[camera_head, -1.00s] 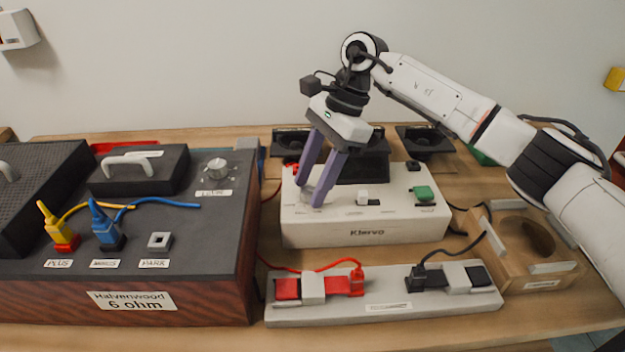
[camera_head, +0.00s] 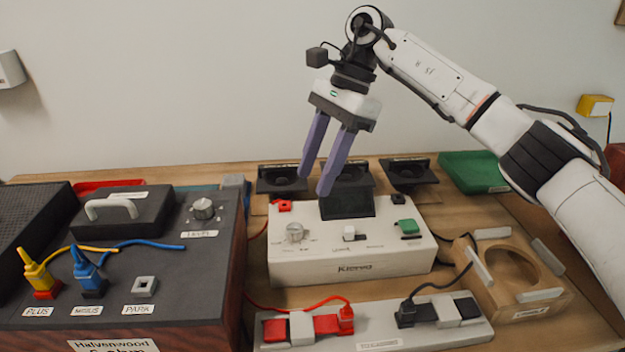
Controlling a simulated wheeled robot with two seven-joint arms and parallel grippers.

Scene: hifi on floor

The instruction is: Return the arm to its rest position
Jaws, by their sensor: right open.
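My right gripper (camera_head: 315,184) has two purple fingers, apart and empty. It hangs above the back of the white amplifier box labelled Klervo (camera_head: 352,268), clear of its knob. The box carries a silver knob (camera_head: 295,232) at its left, a white switch (camera_head: 349,233) in the middle and a green button (camera_head: 407,226) at its right. My right arm (camera_head: 440,85) reaches in from the right edge, above the table. My left gripper is out of view.
A grey terminal strip (camera_head: 375,338) lies in front. A wooden holder (camera_head: 515,275) stands right, and a green tray (camera_head: 472,170) at the back right. Black stands (camera_head: 410,172) line the back.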

